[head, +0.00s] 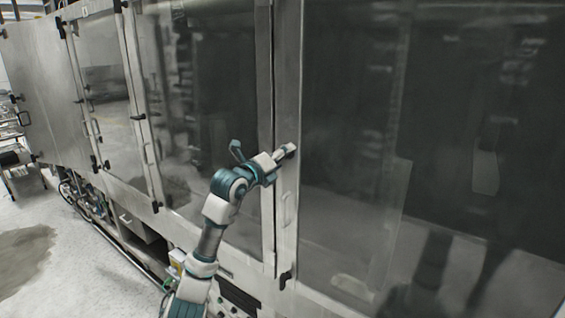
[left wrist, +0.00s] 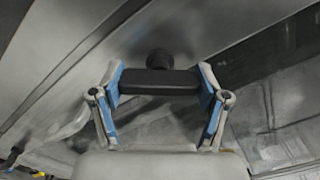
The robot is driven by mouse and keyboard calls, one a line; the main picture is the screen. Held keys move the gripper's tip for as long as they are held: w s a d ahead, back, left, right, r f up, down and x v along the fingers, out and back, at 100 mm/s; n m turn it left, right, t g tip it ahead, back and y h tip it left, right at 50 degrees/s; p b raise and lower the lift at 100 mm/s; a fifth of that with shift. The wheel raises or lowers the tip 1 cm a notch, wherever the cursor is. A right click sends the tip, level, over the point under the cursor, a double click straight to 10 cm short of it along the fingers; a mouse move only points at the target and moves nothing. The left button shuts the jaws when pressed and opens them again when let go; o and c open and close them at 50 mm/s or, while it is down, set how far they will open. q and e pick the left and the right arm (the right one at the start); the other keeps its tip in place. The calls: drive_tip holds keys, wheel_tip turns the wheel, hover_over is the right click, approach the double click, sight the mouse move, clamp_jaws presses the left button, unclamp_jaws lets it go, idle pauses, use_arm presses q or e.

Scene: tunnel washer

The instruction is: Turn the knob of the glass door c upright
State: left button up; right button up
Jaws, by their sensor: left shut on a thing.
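The knob (left wrist: 158,83) is a black bar on a round black stem, fixed to a pale metal door frame. In the left wrist view it lies level across the picture, between the blue finger pads. My left gripper (left wrist: 162,84) is shut on the knob, with one finger at each end of the bar. In the head view my left gripper (head: 287,152) is at the metal frame post between two large glass panels, and it hides the knob. The glass door (head: 205,110) lies to the left of this post. My right gripper is not in view.
A pale handle (head: 287,208) is just below my gripper on the post, and another black knob (head: 286,280) is lower down. A large dark glass panel (head: 440,130) fills the right side. More doors line the machine leftward. Grey floor (head: 60,285) is free at lower left.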

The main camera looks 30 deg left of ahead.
use_arm(q)
drive_tip(key=n, duration=0.4)
drive_tip(key=shift+f, duration=0.2)
drive_tip(key=shift+n, duration=1.6)
drive_tip(key=o, duration=1.2)
drive_tip(key=shift+w, duration=0.1)
drive_tip(key=shift+c, duration=0.2)
drive_tip(key=shift+w+a, duration=0.1)
drive_tip(key=shift+a, duration=0.05)
drive_tip(key=shift+a, duration=0.1)
drive_tip(key=shift+s, duration=0.45)
drive_tip(key=s+a, duration=0.1)
drive_tip(key=s, duration=1)
drive_tip(key=shift+f, duration=0.15)
